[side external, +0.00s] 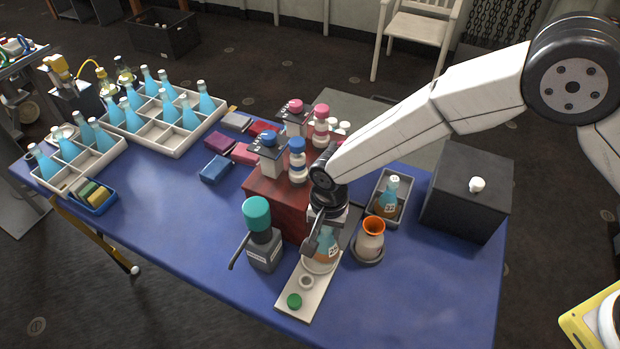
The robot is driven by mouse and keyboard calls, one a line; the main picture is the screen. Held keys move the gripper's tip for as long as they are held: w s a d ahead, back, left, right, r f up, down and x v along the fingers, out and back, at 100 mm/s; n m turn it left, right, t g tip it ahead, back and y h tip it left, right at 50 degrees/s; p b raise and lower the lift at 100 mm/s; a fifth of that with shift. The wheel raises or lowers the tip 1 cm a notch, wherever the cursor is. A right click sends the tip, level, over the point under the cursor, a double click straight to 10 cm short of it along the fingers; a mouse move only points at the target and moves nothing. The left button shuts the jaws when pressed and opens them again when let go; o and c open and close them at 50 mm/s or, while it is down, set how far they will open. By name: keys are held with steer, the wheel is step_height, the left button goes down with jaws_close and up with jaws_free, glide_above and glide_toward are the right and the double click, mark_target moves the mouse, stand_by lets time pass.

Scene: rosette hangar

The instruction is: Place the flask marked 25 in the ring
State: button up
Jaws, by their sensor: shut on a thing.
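My gripper (320,232) points down and is shut on a conical flask (325,246) with a bluish upper part and orange liquid low in it. The flask looks upright, low over the far part of a white plate (318,293). A pale round rim shows around its base; I cannot tell whether the flask rests there or hangs just above. The fingers hide its neck, and its marking is too small to read. The plate also bears a small round ring-like fitting (306,282) and a green button (294,301). A similar labelled flask (388,196) stands in a grey tray (403,178).
An orange-rimmed jar (370,240) stands close right of the plate, a teal-capped device (263,240) close left. A dark red box (275,200) with bottles is behind. A black box (467,195) stands right. The front right tabletop is clear.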

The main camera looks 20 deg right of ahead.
mark_target(320, 237)
steer(key=shift+w+a+f, duration=0.3)
steer(key=shift+w+f, duration=0.15)
steer(key=shift+f, duration=0.15)
steer(key=shift+f, duration=0.1)
steer(key=shift+w+a+f, duration=0.1)
steer(key=shift+w+f, duration=0.15)
steer(key=shift+f, duration=1.45)
steer(key=shift+f, duration=0.1)
steer(key=o, duration=1)
step_height(320, 237, up, 12)
steer(key=shift+r, duration=0.1)
